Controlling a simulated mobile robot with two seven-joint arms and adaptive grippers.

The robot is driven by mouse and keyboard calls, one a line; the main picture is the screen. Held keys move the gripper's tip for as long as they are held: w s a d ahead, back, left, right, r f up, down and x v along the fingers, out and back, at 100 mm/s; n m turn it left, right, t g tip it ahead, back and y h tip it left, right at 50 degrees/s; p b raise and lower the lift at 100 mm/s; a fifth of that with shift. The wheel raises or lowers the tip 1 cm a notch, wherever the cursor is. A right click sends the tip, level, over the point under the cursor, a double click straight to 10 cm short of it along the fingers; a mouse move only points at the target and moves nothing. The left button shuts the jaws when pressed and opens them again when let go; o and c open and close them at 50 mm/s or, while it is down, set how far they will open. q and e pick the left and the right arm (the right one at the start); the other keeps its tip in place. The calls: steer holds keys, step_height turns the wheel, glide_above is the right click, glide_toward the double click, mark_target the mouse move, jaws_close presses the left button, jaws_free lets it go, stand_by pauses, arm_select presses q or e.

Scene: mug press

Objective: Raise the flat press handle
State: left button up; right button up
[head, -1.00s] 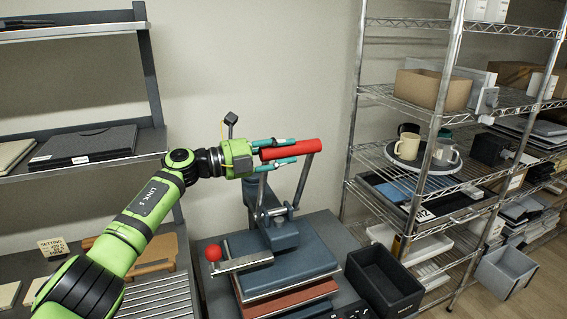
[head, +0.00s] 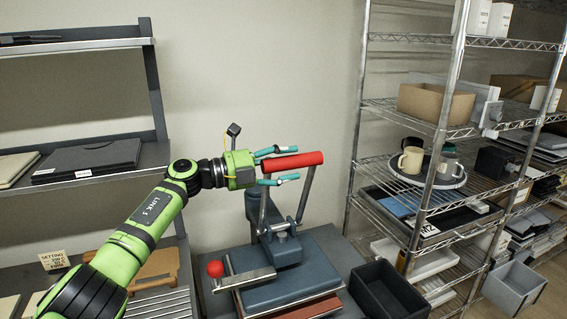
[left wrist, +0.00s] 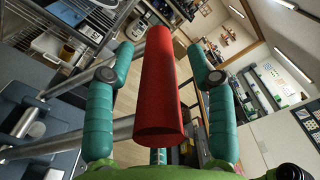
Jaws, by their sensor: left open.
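The flat press (head: 290,290) stands on the bench, with blue and red plates stacked below its frame. Its red handle (head: 297,161) is a cylinder at the top of two metal lever arms, held high above the plates. My left gripper (head: 281,165) is open at the left end of the handle. In the left wrist view the red handle (left wrist: 158,85) lies between my teal fingers, with a visible gap to each. A red ball knob (head: 215,269) sits on a side bar of the press. My right gripper is not in view.
A dark empty bin (head: 390,292) stands right of the press. A wire rack (head: 440,130) at right holds mugs (head: 411,160) on a round tray. A grey shelf (head: 85,180) with dark flat cases is at left.

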arm_select(q)
steer(key=shift+a, duration=0.15)
steer(key=v, duration=1.1)
steer(key=shift+s+a, duration=0.2)
steer(key=shift+a, duration=0.15)
